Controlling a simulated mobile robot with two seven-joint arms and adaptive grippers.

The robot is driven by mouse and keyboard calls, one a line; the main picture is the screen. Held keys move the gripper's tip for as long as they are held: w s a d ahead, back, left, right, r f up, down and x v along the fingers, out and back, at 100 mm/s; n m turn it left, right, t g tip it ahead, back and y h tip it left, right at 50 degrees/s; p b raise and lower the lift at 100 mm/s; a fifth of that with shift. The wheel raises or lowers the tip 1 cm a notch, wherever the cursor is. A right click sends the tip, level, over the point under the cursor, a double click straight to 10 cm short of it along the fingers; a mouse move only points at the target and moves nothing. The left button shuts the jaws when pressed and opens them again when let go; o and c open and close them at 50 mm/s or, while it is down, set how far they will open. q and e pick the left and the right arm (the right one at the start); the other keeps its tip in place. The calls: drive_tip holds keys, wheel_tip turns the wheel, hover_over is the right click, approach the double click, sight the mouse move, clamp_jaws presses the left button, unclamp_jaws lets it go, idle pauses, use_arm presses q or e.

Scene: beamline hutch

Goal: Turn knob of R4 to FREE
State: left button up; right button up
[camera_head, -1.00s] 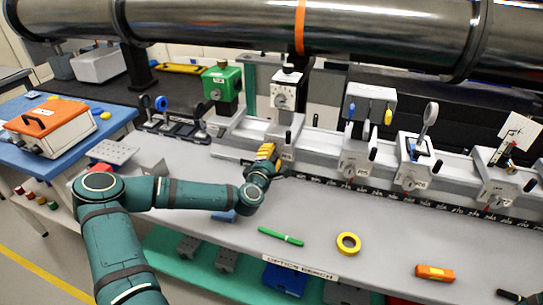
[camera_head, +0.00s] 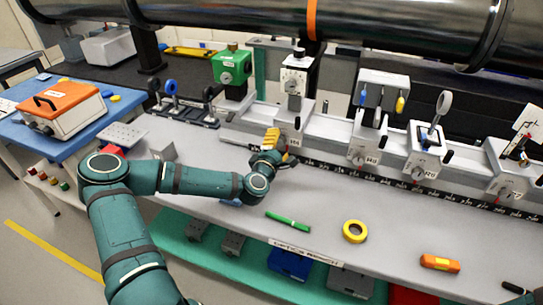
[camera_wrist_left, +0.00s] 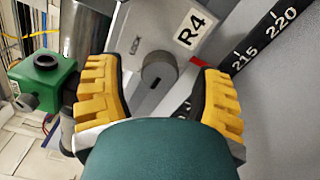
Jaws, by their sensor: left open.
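The R4 carrier (camera_wrist_left: 150,25) fills the upper middle of the left wrist view, its white R4 label facing the camera. Its round dark grey knob (camera_wrist_left: 159,69) sits below the label, between my left gripper's yellow fingers (camera_wrist_left: 160,95). The fingers are spread apart and I see no contact with the knob. In the head view my left gripper (camera_head: 272,142) is in front of the R4 carrier (camera_head: 290,120) on the rail and hides its knob. I cannot read a FREE mark. My right gripper is not in view.
Other carriers stand along the rail to the right, including the one labelled R6 (camera_head: 366,146). A green pen (camera_head: 288,222), a yellow tape roll (camera_head: 354,231) and an orange tool (camera_head: 440,263) lie on the bench. A large metal pipe (camera_head: 400,22) crosses above.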

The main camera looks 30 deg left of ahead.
use_arm(q)
drive_tip(key=v, duration=1)
drive_tip(key=shift+s, duration=0.15)
